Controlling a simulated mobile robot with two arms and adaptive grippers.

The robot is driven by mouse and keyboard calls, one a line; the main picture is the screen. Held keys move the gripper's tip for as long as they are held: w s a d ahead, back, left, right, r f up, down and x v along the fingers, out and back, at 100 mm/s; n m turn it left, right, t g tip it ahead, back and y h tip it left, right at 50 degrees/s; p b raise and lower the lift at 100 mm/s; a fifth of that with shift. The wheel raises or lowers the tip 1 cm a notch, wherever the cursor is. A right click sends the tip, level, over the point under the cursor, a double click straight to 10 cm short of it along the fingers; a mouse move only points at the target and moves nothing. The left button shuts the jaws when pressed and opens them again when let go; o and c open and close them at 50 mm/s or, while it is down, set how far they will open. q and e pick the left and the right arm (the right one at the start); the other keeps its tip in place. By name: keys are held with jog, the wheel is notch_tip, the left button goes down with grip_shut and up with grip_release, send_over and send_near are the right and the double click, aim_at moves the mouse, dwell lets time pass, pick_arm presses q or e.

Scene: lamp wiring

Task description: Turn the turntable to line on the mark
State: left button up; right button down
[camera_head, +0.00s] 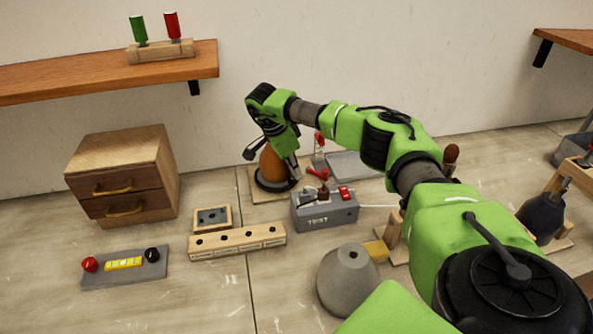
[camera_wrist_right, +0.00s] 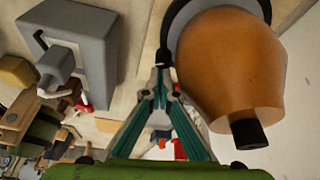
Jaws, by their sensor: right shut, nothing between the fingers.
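The turntable (camera_head: 262,184) is a dark round disc on a wooden base (camera_head: 258,199), near the wall. An orange-brown lamp body (camera_head: 272,166) stands on it. In the right wrist view the lamp body (camera_wrist_right: 225,65) fills the upper right, with a black stub at its end, and the dark turntable rim (camera_wrist_right: 173,25) shows beside it. My right gripper (camera_head: 296,183) points down at the right side of the turntable. In the right wrist view its fingertips (camera_wrist_right: 163,72) are together and empty, close to the rim; contact cannot be told. The alignment mark cannot be made out. My left gripper is not in view.
A grey TWIST box (camera_head: 325,212) with red parts stands just right of the gripper. A wooden block with holes (camera_head: 237,241) and a small framed plate (camera_head: 212,217) lie in front. A drawer cabinet (camera_head: 124,174) is left, a grey cone (camera_head: 347,278) nearer.

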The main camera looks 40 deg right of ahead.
jog(key=shift+a+m+g, duration=0.4)
jog(key=shift+a+m, duration=0.45)
jog(key=shift+m, duration=0.35)
jog(key=shift+a+p, duration=0.3)
jog(key=shift+a, duration=0.45)
jog(key=shift+w+a, duration=0.1)
jog(key=shift+a, duration=0.1)
